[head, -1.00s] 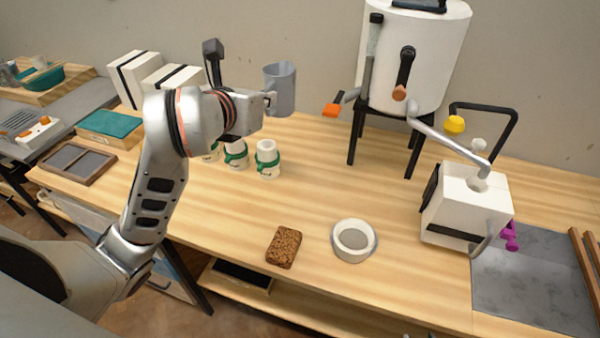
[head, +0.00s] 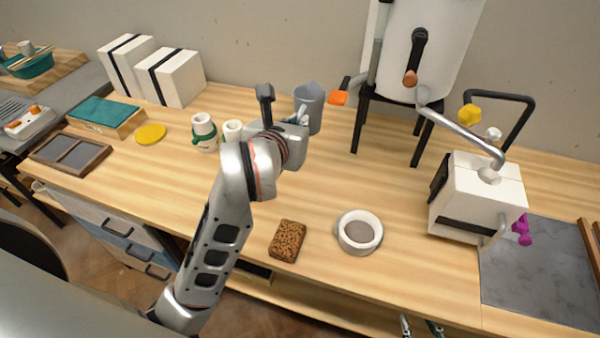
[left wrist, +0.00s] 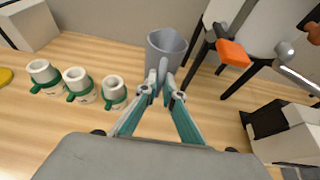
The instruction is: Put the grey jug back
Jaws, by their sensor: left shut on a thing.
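The grey jug (head: 311,97) is upright near the back of the wooden bench, left of the black-legged stand. My left gripper (head: 302,117) is shut on its near side. In the left wrist view the jug (left wrist: 167,44) is beyond the teal fingers (left wrist: 162,82), which meet at its near side. The fingers hide its lower part, so I cannot tell whether its base touches the bench. The tips of my right gripper (head: 420,326) show at the bottom edge of the head view, apart, with nothing between them.
White cups with green bands (left wrist: 78,84) stand left of the jug. An orange-tipped handle (head: 338,98) sticks out close to its right. A brown sponge-like block (head: 287,241), a white ring-shaped bowl (head: 359,232) and a white box machine (head: 478,198) are nearer.

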